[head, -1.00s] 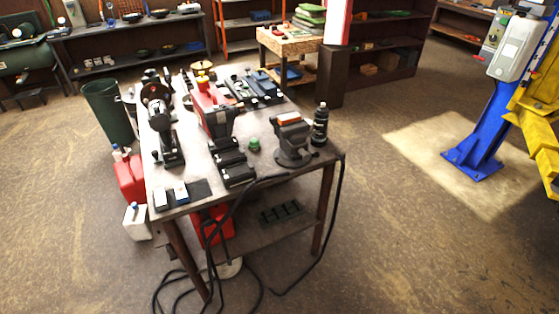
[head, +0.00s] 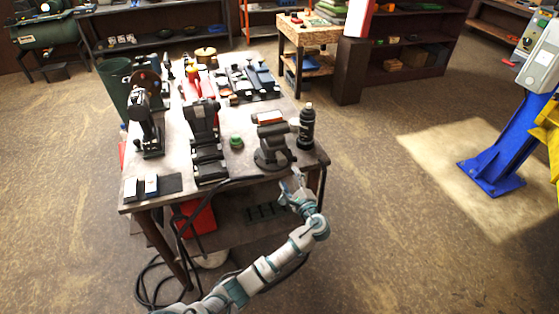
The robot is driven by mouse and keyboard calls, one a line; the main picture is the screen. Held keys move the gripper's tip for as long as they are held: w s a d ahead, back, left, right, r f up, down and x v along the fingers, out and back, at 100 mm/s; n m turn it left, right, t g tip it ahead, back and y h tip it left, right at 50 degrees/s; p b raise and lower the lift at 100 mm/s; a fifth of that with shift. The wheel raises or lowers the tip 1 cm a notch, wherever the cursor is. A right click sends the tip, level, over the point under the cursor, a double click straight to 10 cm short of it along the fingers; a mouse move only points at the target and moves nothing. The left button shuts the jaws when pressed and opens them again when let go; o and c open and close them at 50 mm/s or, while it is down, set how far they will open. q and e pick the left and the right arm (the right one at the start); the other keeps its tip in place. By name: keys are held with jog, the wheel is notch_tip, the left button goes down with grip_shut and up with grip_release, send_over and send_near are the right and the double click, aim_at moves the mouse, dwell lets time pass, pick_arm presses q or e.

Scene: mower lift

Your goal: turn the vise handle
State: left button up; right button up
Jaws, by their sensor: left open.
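The grey bench vise (head: 272,150) stands at the front right corner of the workbench (head: 230,166). The vise handle is too small to make out clearly. My left arm reaches up from the bottom of the head view. My left gripper (head: 297,184) is open and empty, just in front of the bench's front edge, below and slightly right of the vise. It looks apart from the vise. My right gripper is not in view.
A black machine (head: 147,120) stands on the bench's left side. Black cables hang over the front edge. Open floor lies to the right.

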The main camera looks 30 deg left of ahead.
aim_at(284, 163)
pick_arm(q)
jog(key=x, duration=0.5)
jog(key=shift+w+a, duration=0.1)
jog(key=shift+w, duration=0.45)
jog(key=x, duration=0.3)
jog(key=shift+w+r, duration=0.1)
jog(key=shift+w+a, duration=0.15)
jog(key=shift+a, duration=0.15)
jog(key=shift+w+a, duration=0.1)
jog(key=shift+a, duration=0.25)
jog(key=shift+a+f, duration=0.15)
jog(key=shift+f, duration=0.05)
jog(key=shift+c, duration=0.4)
jog(key=shift+d, duration=0.2)
jog(key=c, duration=0.8)
jog(key=shift+d, duration=0.1)
jog(key=shift+c, duration=1.4)
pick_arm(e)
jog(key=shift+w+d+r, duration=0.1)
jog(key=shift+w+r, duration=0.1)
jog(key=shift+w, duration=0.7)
